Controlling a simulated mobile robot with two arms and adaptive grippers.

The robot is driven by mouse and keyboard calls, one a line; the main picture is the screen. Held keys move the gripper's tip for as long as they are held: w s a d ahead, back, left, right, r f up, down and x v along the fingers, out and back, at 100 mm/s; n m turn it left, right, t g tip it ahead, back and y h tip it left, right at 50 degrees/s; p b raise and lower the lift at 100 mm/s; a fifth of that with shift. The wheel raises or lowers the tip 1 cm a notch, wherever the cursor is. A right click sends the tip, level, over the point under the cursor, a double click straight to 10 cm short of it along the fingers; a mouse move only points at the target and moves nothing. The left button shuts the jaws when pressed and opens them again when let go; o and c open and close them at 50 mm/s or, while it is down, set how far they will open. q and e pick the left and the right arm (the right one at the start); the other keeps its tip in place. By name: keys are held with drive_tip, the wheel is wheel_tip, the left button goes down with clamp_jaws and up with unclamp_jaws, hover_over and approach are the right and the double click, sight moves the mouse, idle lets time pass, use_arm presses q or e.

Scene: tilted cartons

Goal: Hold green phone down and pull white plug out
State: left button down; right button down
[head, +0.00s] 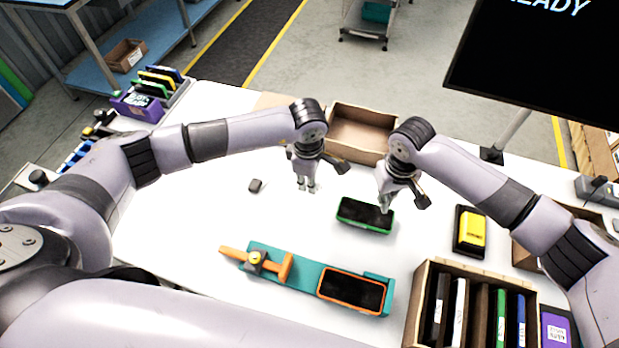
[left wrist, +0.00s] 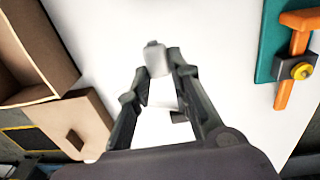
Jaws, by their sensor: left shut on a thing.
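The green phone (head: 352,223), a dark slab with a green rim, lies flat on the white table in the head view. My right gripper (head: 386,208) points down with its fingertips together at the phone's right part and appears to touch its top. My left gripper (head: 306,188) hangs left of the phone, apart from it. In the left wrist view its fingers (left wrist: 160,66) are shut on the white plug (left wrist: 157,63), a small pale block. The plug is hard to make out in the head view. No plug shows at the phone.
A small dark object (head: 255,186) lies left of my left gripper. An open carton (head: 362,133) stands behind. A teal fixture (head: 308,275) with an orange clamp and orange-rimmed device is in front. A box of upright slabs (head: 419,303) and a yellow-topped device (head: 471,231) are right.

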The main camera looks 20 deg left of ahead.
use_arm(q)
drive_tip(key=shift+r, duration=0.45)
use_arm(e)
drive_tip(key=shift+r, duration=0.4)
drive_tip(key=shift+s+f, duration=0.1)
